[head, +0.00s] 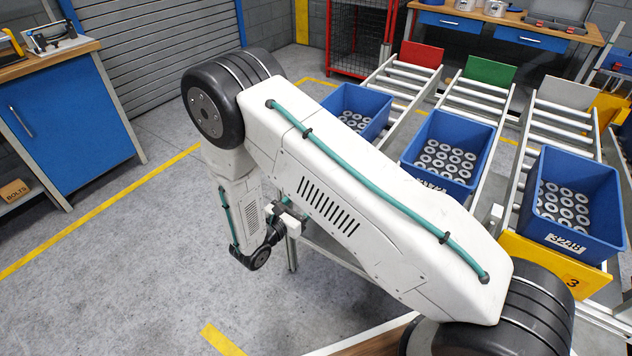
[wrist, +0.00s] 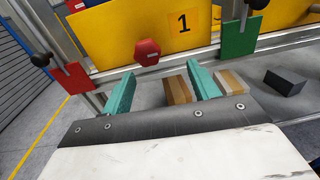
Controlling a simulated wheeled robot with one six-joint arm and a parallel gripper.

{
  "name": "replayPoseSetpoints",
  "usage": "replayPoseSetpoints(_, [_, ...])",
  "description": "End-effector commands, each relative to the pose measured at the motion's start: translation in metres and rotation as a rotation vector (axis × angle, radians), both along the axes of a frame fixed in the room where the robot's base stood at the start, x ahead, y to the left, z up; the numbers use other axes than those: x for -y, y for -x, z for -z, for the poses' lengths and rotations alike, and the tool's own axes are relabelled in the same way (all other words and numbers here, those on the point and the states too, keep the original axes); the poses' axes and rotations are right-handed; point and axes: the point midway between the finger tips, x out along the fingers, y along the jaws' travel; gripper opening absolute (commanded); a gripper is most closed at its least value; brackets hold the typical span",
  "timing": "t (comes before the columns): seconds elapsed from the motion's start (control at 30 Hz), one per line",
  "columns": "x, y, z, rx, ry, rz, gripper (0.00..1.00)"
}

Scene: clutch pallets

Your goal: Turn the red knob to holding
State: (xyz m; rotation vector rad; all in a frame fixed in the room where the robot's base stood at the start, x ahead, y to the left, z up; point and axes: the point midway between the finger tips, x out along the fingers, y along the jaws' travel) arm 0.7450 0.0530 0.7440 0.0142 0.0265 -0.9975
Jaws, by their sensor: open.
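The red knob (wrist: 147,52) is six-sided and sits on the metal rail below the yellow panel marked 1 in the wrist view. My gripper (wrist: 160,69) has two teal fingers spread apart with nothing gripped. The knob shows just past the fingertips, nearer the left finger, with a gap visible; I cannot tell the exact depth. No marking that reads "holding" can be made out. In the head view my arm crosses the middle, and the knob and my fingers cannot be made out there.
In the wrist view a red plate (wrist: 75,82) with a black ball stands left of the knob, and a green plate (wrist: 239,39) stands right. Blue bins (head: 452,146) stand on roller lanes; the left floor is clear.

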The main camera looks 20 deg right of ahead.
Motion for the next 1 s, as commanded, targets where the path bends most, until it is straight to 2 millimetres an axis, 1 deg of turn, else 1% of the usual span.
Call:
replayPoseSetpoints(0.03, [-0.005, -0.007, -0.004, 0.011, 0.006, -0.028, 0.6])
replayPoseSetpoints(0.07, [-0.006, -0.01, -0.005, 0.014, 0.011, -0.042, 0.6])
replayPoseSetpoints(0.17, [-0.003, -0.017, -0.008, 0.017, 0.023, -0.059, 0.6])
replayPoseSetpoints(0.5, [0.04, -0.046, -0.008, 0.017, 0.024, -0.053, 0.6])
replayPoseSetpoints(0.6, [0.049, -0.053, -0.008, 0.017, 0.024, -0.053, 0.6])
replayPoseSetpoints(0.77, [0.056, -0.058, -0.008, 0.016, 0.024, -0.055, 0.6])
replayPoseSetpoints(1.0, [0.056, -0.058, -0.008, 0.016, 0.024, -0.055, 0.6])
